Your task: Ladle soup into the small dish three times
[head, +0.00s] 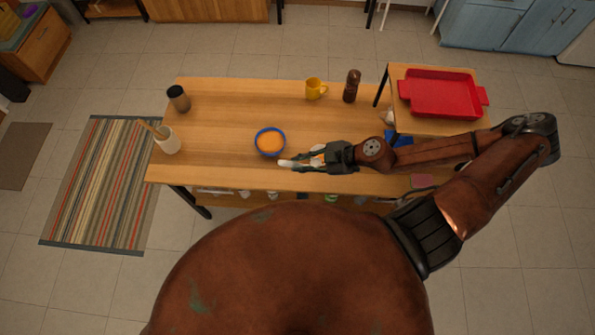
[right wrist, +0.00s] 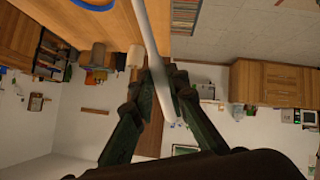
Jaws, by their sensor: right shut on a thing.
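A blue bowl (head: 270,141) with orange contents sits on the wooden table; part of its blue rim shows at the top of the right wrist view (right wrist: 92,5). My right gripper (head: 302,162) is just to the right of and nearer than the bowl. It is shut on a white, rod-like handle (right wrist: 150,45), which runs up between the fingers in the right wrist view. A pale end (head: 286,163) sticks out left of the fingers in the head view. I cannot make out a ladle's scoop or a separate small dish. My left gripper is out of view.
A yellow mug (head: 315,89) and a dark brown bottle (head: 351,86) stand at the back. A brown cup (head: 179,98) and a white pot (head: 167,141) stand at the left. A red tray (head: 440,94) lies on a raised stand at right. The table's left-middle is clear.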

